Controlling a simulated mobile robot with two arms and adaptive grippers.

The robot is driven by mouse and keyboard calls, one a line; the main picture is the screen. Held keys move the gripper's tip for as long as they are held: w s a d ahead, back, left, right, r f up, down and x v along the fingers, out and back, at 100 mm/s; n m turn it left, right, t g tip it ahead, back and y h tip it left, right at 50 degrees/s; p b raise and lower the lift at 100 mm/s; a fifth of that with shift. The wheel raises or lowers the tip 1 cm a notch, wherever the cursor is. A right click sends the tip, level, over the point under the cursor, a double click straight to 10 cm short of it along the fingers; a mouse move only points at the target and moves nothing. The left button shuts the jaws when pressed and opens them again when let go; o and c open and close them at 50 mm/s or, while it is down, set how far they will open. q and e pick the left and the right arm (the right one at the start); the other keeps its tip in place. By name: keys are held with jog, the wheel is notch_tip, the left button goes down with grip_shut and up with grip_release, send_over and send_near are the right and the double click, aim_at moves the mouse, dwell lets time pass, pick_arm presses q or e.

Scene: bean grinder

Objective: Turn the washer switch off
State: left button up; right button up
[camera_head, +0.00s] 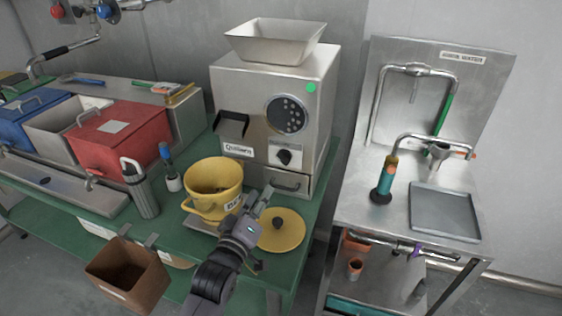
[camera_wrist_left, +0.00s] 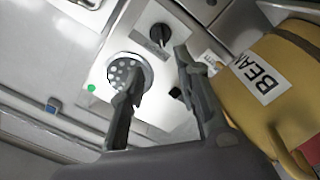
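A steel grinder (camera_head: 265,100) with a hopper stands on the green table. Its front has a black rotary knob (camera_head: 284,157), a round dotted plate (camera_head: 287,114) and a lit green spot (camera_head: 311,87). The left wrist view also shows the knob (camera_wrist_left: 160,35), the dotted plate (camera_wrist_left: 130,72) and the green spot (camera_wrist_left: 91,88). I cannot tell which control is the washer switch. My left gripper (camera_head: 265,196) is below and in front of the knob, apart from it. In the left wrist view the fingers (camera_wrist_left: 156,76) are spread and empty. My right gripper is not in view.
A yellow bucket (camera_head: 214,188) is left of my left gripper, and a yellow lid (camera_head: 282,231) lies to its right. A steel flask (camera_head: 139,190) stands farther left. A sink station (camera_head: 402,202) with taps and a grey tray (camera_head: 445,213) is at right.

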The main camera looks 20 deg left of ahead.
aim_at(282, 162)
pick_arm(q)
jog(key=w, duration=1)
jog(key=w+p, duration=0.1)
jog(key=w, duration=0.3)
jog(key=shift+w+d, duration=0.3)
jog(key=shift+w, duration=0.1)
grip_shut()
